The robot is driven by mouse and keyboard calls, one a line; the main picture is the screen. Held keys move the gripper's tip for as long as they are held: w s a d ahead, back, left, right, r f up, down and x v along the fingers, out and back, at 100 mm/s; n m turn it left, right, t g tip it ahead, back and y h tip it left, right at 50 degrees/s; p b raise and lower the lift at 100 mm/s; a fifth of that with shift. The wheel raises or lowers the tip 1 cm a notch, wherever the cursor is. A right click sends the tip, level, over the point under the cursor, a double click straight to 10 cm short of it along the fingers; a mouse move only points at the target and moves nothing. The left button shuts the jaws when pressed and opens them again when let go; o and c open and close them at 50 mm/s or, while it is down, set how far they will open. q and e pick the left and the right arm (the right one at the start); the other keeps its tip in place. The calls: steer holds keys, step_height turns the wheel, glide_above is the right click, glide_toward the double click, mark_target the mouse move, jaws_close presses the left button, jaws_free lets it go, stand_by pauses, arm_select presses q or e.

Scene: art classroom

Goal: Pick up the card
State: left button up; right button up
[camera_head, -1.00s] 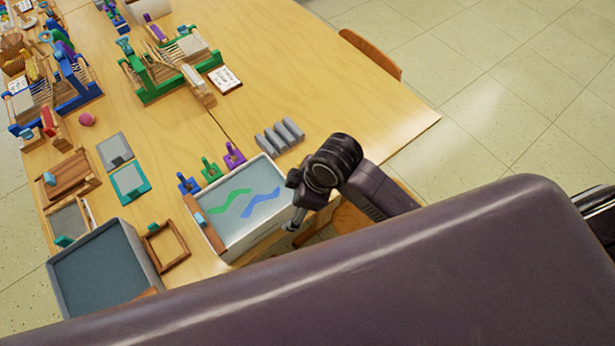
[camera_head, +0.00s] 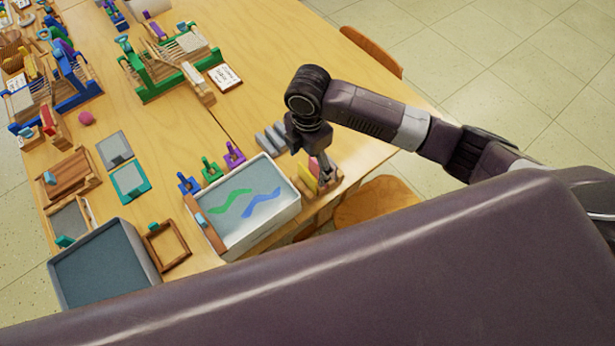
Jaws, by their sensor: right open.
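Another small lettered white card (camera_head: 17,83) shows among the looms at the left edge. My right gripper (camera_head: 323,170) is open and points down near the table's right edge, beside the white basin. It is well apart from the card by the green loom. Small yellow and pink-red upright pieces show right by its fingers; whether it touches them I cannot tell. My left gripper is not in view.
The white basin (camera_head: 289,208) with green and blue wavy shapes stands left of my right gripper. Grey blocks (camera_head: 271,138) lie behind it. A green loom (camera_head: 150,88) stands farther back. A chair (camera_head: 375,203) is at the front edge. The table's back right is clear.

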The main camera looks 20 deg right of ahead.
mark_target(307, 172)
steer(key=f, duration=0.1)
steer(key=f+p, duration=0.1)
steer(key=f, duration=0.3)
steer(key=shift+w+f+p, duration=0.1)
steer(key=shift+w+p, duration=0.15)
steer(key=shift+p, duration=0.15)
steer(key=shift+f, duration=0.3)
steer(key=shift+c, duration=0.7)
steer(key=c, duration=0.7)
